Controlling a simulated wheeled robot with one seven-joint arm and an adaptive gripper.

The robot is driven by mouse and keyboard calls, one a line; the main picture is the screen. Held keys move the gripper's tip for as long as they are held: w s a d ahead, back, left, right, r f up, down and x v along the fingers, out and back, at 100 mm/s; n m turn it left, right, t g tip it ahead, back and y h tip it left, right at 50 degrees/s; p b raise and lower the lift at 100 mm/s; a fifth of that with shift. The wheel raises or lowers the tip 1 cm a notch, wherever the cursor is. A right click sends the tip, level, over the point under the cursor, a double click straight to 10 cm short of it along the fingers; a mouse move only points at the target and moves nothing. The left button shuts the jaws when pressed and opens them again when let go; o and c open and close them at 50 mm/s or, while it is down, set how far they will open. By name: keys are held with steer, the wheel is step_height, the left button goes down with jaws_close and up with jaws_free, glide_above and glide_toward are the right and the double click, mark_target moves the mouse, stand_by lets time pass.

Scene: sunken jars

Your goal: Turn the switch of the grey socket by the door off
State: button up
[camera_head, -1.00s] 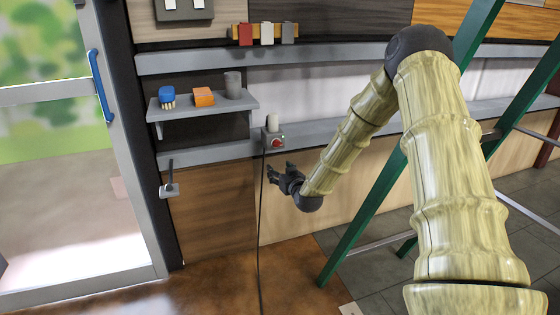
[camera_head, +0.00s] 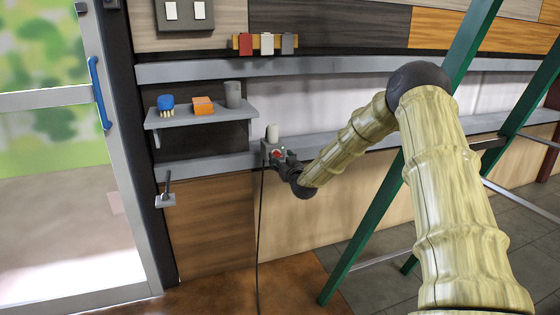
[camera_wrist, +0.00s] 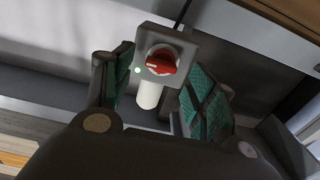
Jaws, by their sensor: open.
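In the wrist view the socket (camera_wrist: 178,38) shows a red rotary switch (camera_wrist: 161,60) and a small lit green light (camera_wrist: 137,70). My gripper (camera_wrist: 160,92) is open, its two green-padded fingers spread on either side of the white cylinder and just short of the switch. In the head view my gripper (camera_head: 284,160) is close to the socket and partly covers it.
A glass door (camera_head: 60,170) with a blue handle is at left. A small lever switch (camera_head: 166,196) is on the wall beside it. A shelf (camera_head: 200,115) holds a blue brush, an orange block and a grey cup. A green ladder (camera_head: 370,220) stands at right.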

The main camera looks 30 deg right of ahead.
mark_target(277, 155)
steer(key=shift+x, duration=1)
steer(key=c, duration=1)
